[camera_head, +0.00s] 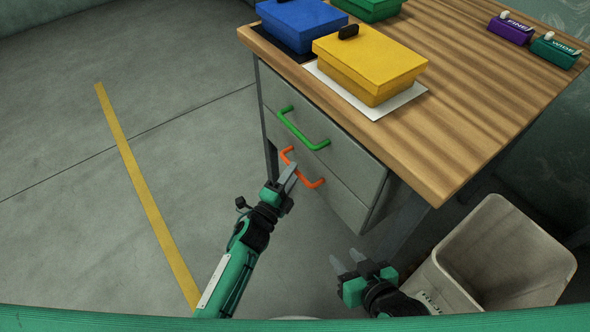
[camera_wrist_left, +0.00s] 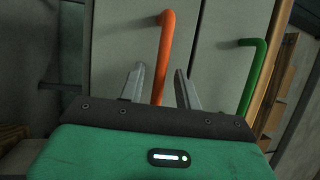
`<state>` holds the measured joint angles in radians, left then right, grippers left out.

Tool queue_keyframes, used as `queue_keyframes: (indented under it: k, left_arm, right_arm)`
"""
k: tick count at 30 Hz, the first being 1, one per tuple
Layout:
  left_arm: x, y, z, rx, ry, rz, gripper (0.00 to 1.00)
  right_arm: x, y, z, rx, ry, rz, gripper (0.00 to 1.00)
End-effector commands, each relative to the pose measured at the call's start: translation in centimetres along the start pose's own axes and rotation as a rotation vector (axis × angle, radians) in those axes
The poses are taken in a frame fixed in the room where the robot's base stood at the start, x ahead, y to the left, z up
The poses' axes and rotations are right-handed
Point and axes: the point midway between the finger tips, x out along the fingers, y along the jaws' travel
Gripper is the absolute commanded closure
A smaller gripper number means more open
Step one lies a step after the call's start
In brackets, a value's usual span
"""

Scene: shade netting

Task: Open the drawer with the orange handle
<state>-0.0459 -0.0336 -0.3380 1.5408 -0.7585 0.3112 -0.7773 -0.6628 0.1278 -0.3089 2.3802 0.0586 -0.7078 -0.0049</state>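The orange handle (camera_head: 313,183) is on the lower drawer (camera_head: 345,205) of the grey drawer unit under the table. The drawer looks shut. My left gripper (camera_head: 291,172) is at this handle in the head view and hides part of it. My right gripper (camera_head: 350,262) is open and empty, low and to the right, in front of the bin.
A green handle (camera_head: 300,130) is on the upper drawer. The wooden tabletop (camera_head: 470,90) carries blue (camera_head: 300,22), yellow (camera_head: 370,60) and green (camera_head: 375,8) boxes and two small labelled blocks. A grey bin (camera_head: 455,275) stands at right. The floor at left is clear.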

Motion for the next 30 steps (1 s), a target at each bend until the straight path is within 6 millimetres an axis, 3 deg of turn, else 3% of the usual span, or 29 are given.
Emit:
queue_keyframes:
  k: [6,16,21,30]
  left_arm:
    - [1.9,0.0,0.0,-0.001,0.0,0.0,0.66]
    - [2.1,0.0,0.0,0.0,0.0,0.0,0.66]
    - [2.1,0.0,0.0,0.0,0.0,0.0,1.0]
    - [1.9,0.0,0.1,0.0,0.0,0.001,1.0]
  right_arm:
    - [0.1,-0.2,-0.2,0.001,0.026,-0.006,0.64]
    - [0.2,-0.3,0.0,0.003,0.024,-0.008,0.64]
    - [0.2,-0.3,0.1,0.003,0.022,-0.008,0.64]
    - [0.1,-0.3,0.1,0.003,0.018,-0.008,0.64]
